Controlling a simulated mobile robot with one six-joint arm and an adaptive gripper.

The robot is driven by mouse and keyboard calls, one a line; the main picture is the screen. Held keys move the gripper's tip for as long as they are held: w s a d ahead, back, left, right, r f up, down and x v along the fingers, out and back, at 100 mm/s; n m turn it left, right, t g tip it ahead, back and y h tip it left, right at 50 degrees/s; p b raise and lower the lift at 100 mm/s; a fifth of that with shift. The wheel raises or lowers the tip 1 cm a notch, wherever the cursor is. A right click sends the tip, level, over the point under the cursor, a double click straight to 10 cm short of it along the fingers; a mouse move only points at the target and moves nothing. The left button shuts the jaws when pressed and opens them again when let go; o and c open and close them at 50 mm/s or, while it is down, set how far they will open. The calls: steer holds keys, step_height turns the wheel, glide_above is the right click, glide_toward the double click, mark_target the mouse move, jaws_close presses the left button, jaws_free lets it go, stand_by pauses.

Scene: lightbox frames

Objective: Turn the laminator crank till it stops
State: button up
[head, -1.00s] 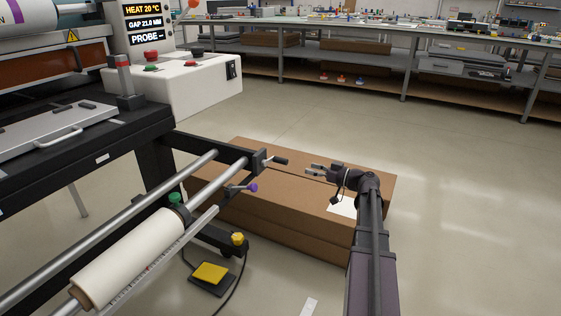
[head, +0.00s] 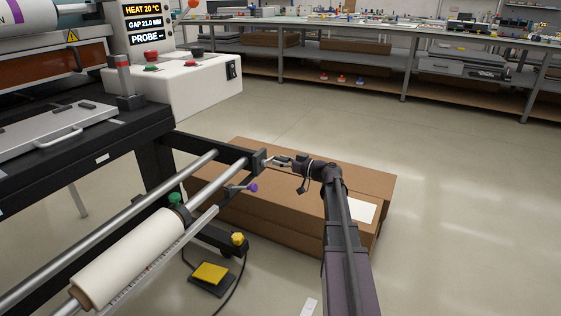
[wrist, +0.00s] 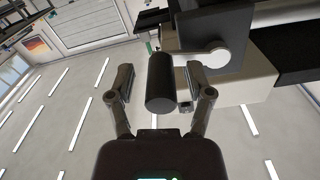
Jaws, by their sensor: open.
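The laminator (head: 150,160) fills the left of the head view. Its crank sits on a dark block at the end of the upper roller bar, and its black handle (wrist: 160,82) shows large in the wrist view, with a pale metal crank arm (wrist: 208,55) behind it. My gripper (head: 280,161) is at the crank. In the wrist view my gripper (wrist: 160,95) is open, with one finger on each side of the handle. A gap shows at the left finger; the right finger is close to the handle, and I cannot tell whether it touches. In the head view the gripper mostly hides the handle.
Brown cardboard boxes (head: 290,215) lie on the floor under my arm. A purple-knobbed lever (head: 252,188) sticks out just below the crank. A yellow foot pedal (head: 210,273) with a cable lies on the floor. Open floor (head: 460,210) is at the right.

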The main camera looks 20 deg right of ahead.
steer(key=shift+w+a, duration=0.1)
steer(key=shift+w, duration=0.05)
jaws_close()
steer(key=shift+f+m, duration=0.15)
steer(key=shift+m, duration=0.15)
steer(key=shift+a+f+m+b, duration=0.15)
steer(key=shift+f+m+b, duration=0.5)
steer(key=shift+m, duration=0.35)
steer(key=s+a+m+b, duration=0.1)
steer(key=s+a+m, duration=0.1)
steer(key=m, duration=0.8)
steer(key=s+a+f+m+b, duration=0.1)
steer(key=s+a+m, duration=0.2)
steer(key=m, duration=0.8)
steer(key=shift+s+a+f, duration=0.3)
steer(key=shift+a, duration=0.65)
